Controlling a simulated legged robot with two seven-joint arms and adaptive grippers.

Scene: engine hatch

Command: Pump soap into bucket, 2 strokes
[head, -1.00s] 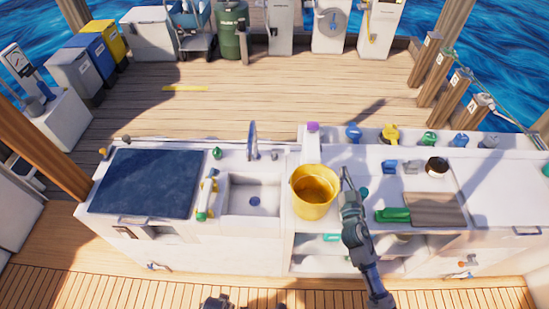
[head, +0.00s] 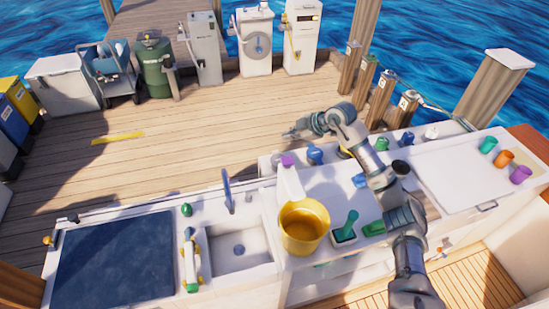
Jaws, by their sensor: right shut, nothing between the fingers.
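The yellow bucket (head: 303,235) stands upright on the counter just right of the sink, its open top facing me. A tall white container with a purple top (head: 288,178), which looks like the soap dispenser, stands right behind the bucket. My right gripper (head: 289,134) is shut and empty. It points left and appears in the picture just above the purple top, apart from it; I cannot tell its exact height. The container's lower part is hidden by the bucket. My left gripper is not in view.
The sink (head: 238,248) and its tap (head: 227,190) are left of the bucket. A green scoop-like item (head: 346,228) stands in a holder right of the bucket. Several coloured lidded items line the counter's back, partly behind my right arm. Coloured cups (head: 505,158) stand far right.

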